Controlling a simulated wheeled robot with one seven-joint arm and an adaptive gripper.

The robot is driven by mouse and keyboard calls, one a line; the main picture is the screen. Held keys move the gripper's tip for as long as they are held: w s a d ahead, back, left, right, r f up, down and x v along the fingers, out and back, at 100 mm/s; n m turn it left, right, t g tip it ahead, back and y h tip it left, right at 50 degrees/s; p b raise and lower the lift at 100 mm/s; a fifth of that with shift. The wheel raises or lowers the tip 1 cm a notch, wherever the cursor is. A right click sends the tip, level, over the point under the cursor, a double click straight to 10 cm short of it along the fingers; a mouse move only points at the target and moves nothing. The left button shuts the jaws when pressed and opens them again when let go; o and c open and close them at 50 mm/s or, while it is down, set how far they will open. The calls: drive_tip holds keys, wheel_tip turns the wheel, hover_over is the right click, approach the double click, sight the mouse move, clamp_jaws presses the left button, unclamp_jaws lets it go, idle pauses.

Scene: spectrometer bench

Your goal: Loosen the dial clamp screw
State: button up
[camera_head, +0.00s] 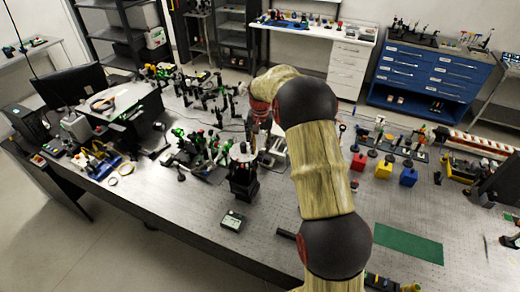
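A dark upright instrument with a black block-like base (243,180) stands on the bench near its front edge, in the middle of the view. It may be the spectrometer. The dial clamp screw is too small to make out. My arm reaches over the bench from the lower right and bends down behind its upper joint. My gripper (251,128) is small and dark, at or just above the top of this instrument. I cannot tell whether it touches anything or whether its fingers are open.
The metal bench (205,225) carries crowded optics (200,150) to the left. A small display box (232,220) lies in front of the instrument. Red, yellow and blue blocks (383,168) and a green mat (408,244) lie right of my arm.

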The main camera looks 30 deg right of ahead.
drive_tip(key=shift+f, duration=0.85)
drive_tip(key=c, duration=0.3)
clamp_jaws()
